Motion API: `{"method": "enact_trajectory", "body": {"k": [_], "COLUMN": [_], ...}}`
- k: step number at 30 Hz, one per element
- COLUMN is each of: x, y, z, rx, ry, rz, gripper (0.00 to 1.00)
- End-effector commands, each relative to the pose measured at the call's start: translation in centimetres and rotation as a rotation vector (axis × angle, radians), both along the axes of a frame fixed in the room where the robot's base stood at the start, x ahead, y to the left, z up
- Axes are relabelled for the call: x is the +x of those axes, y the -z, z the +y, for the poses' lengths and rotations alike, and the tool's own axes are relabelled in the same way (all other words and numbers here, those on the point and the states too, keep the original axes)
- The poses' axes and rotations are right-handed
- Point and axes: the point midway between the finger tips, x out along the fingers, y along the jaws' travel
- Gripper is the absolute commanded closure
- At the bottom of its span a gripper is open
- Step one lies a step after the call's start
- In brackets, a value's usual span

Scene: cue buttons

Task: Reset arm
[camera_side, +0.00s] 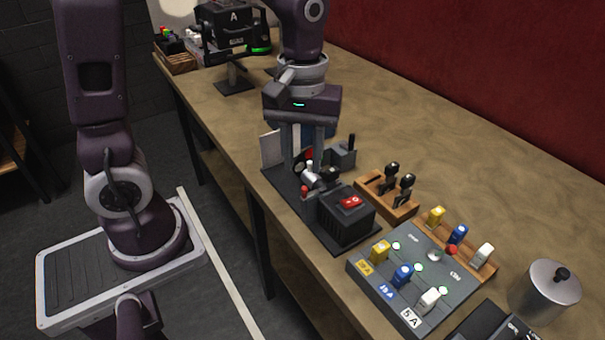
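My gripper (304,165) points down from the upper middle of the side view. Its two grey fingers are apart, with a visible gap between them. It hangs over the dark base plate (283,190) that carries a small silver mechanism (312,175) and a black box with a red switch (350,202). I cannot tell whether the fingertips touch anything there. To the right, a grey panel (410,295) holds yellow (380,250), blue (402,274) and white (430,298) plug-like pieces. A red button (451,249) sits near the panel's far edge.
A wooden tray (388,205) with two black-handled pieces stands beside the box. A wooden rack (473,258) holds more yellow, blue and white pieces. A metal pot (545,291) stands at the lower right. The table (450,130) is clear along its back.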

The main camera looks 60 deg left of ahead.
Motion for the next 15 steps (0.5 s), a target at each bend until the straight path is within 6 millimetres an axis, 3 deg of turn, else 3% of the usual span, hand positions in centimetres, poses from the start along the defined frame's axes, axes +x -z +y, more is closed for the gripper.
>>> {"method": "enact_trajectory", "body": {"k": [11,15], "x": [-0.1,-2.6], "y": [-1.0,-4.4], "z": [0.0,0.0], "rx": [0.000,0.001], "ry": [0.006,0.167], "rz": [-0.004,-0.121], "gripper": [0.67,0.67]}}
